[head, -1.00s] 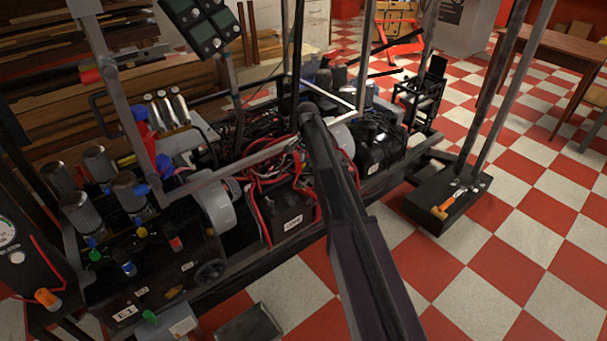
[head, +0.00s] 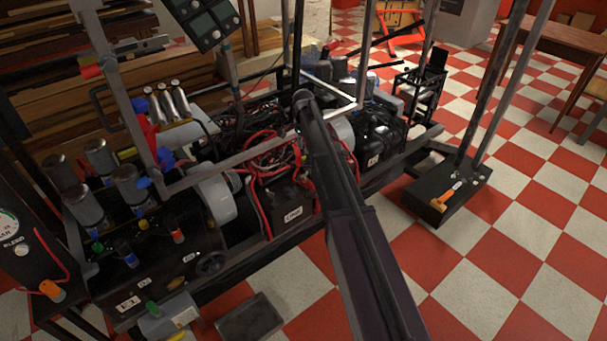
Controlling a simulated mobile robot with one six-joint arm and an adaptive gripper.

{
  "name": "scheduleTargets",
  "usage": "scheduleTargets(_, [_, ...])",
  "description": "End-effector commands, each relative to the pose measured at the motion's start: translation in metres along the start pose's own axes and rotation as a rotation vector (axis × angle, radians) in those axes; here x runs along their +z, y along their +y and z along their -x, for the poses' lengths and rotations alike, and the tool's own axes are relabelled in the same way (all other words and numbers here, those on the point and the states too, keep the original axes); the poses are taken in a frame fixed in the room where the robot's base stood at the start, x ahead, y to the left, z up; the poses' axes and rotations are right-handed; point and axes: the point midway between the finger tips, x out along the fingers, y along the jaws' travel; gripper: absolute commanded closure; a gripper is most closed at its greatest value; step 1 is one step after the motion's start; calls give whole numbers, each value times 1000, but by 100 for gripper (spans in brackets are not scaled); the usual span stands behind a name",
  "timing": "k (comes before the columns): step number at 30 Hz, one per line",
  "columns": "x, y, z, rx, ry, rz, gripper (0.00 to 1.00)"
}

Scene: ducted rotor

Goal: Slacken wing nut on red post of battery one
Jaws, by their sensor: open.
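A black box with a white label (head: 290,207), looking like a battery, sits low in the middle of the machine frame with red cables around its top. Its label is too small to read surely. I cannot tell which is battery one. No red post or wing nut can be made out among the cables. My arm reaches up from the bottom edge across the machine, and my gripper does not show.
Metal frame bars cross above the machine. A black control box (head: 160,262) with knobs and several cylinders stands at left. A black base (head: 446,196) with upright posts and an orange-handled tool is at right. The checkered floor (head: 450,275) is open at lower right.

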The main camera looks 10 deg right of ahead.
Motion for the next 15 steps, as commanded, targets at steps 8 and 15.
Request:
scheduleTargets(8, [0, 0, -22, 0, 0, 0, 54])
scheduleTargets(15, [0, 0, -41, 0, 0, 0, 54])
